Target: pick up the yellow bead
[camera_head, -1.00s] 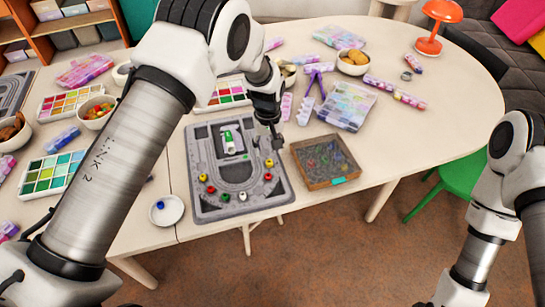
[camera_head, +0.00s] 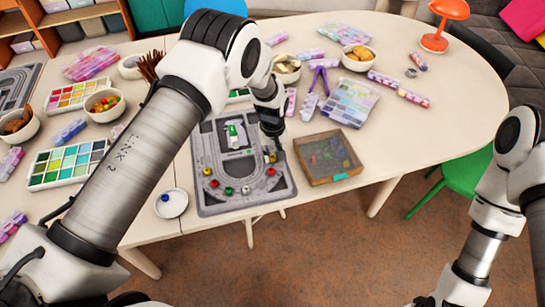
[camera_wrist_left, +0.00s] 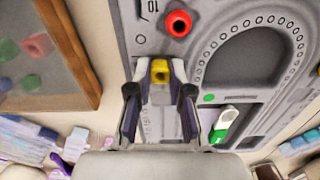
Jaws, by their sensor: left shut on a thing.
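The yellow bead (camera_wrist_left: 160,70) is between the fingertips of my left gripper (camera_wrist_left: 160,85) in the left wrist view, and the fingers are shut on it. In the head view this gripper (camera_head: 271,146) is low over the right side of the grey bead board (camera_head: 215,208), with the yellow bead (camera_head: 272,158) at its tips. I cannot tell whether the bead still touches the board. A red bead (camera_wrist_left: 178,23) is close by. Another yellow bead (camera_head: 207,171) is at the board's left side. My right gripper is not in view.
A shallow wooden box with a clear lid (camera_head: 328,158) stands just right of the board. A green and white item (camera_head: 232,135) lies mid-board. A white saucer (camera_head: 171,204) with a blue bead is at the left. Bowls and paint boxes fill the table's back and left.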

